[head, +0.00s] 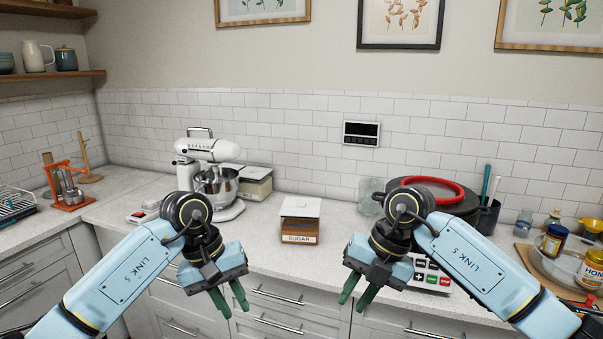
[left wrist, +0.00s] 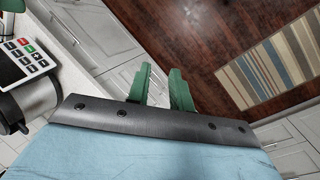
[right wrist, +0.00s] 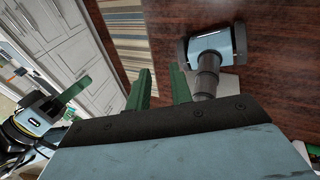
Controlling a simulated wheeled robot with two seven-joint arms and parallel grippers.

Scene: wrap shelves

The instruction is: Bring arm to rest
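My left gripper (head: 231,299) hangs in front of the counter's front edge at the left of centre in the head view, with its green fingers pointing down. Its fingers stand a little apart with nothing between them, as the left wrist view (left wrist: 161,88) shows. My right gripper (head: 356,293) hangs in front of the counter right of centre, fingers also pointing down. In the right wrist view (right wrist: 161,88) its green fingers are apart and empty. Both arms are bent inward, roughly mirrored.
The counter (head: 262,245) holds a white stand mixer (head: 207,150), a sugar box (head: 299,238), a round dark appliance with a red ring (head: 432,186) and a glass bowl (head: 556,262) with jars. Drawers (head: 275,300) lie below. The wooden floor (left wrist: 215,45) has a striped rug (left wrist: 272,68).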

